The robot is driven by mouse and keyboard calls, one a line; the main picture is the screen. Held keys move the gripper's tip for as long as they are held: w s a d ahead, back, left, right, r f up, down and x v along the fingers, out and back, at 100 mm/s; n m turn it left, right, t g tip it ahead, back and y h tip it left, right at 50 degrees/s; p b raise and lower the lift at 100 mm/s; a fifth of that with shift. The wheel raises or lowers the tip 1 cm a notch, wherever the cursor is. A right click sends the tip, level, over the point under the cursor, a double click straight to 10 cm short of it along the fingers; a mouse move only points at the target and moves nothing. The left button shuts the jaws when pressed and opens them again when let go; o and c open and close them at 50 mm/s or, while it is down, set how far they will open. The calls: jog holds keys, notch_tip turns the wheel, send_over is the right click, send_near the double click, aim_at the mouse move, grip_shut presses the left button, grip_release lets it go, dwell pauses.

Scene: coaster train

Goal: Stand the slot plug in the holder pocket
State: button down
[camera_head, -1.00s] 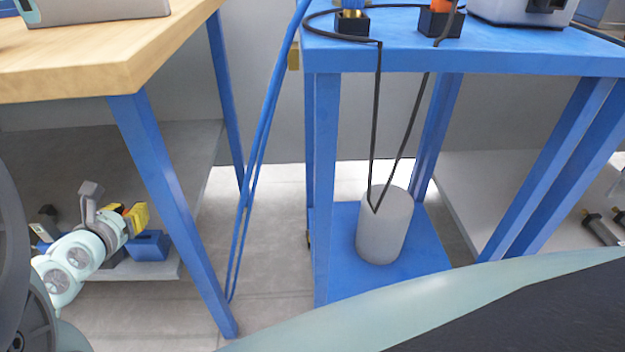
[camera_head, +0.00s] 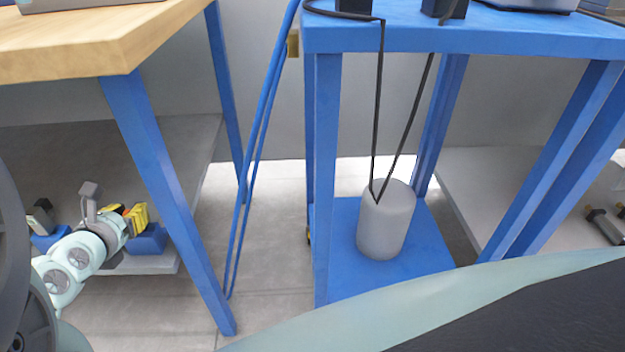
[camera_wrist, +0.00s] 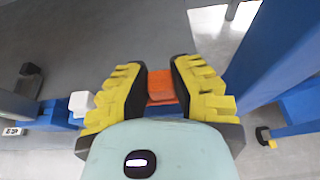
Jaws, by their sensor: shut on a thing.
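In the wrist view, my gripper (camera_wrist: 160,75) has its yellow-and-black fingers closed on an orange block, which appears to be the slot plug (camera_wrist: 160,86). Its lower part is hidden behind the gripper body, with a strip of blue showing below it. In the head view, my gripper (camera_head: 128,217) is at the lower left, over the grey shelf under the wooden table and beside a blue block or bin (camera_head: 149,239). I cannot tell which thing is the holder pocket.
A wooden table (camera_head: 80,42) with a blue leg (camera_head: 165,200) stands over and beside my arm. Right of it hang blue cables (camera_head: 250,150). A blue stand (camera_head: 470,36) carries black blocks; a grey cylinder (camera_head: 385,225) sits on its lower plate. Grey floor lies between.

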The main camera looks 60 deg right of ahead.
jog(key=shift+d+f+b, duration=0.1)
jog(key=shift+f+b, duration=0.5)
jog(key=shift+f, duration=0.1)
jog(key=c, duration=0.8)
grip_release()
jog(key=shift+r, duration=0.1)
jog(key=shift+s+a+r, duration=0.15)
jog(key=shift+s+a, duration=0.05)
jog(key=shift+a, duration=0.35)
jog(key=shift+v, duration=5.5)
jog(key=shift+s+d+r, duration=0.1)
jog(key=shift+d, duration=0.05)
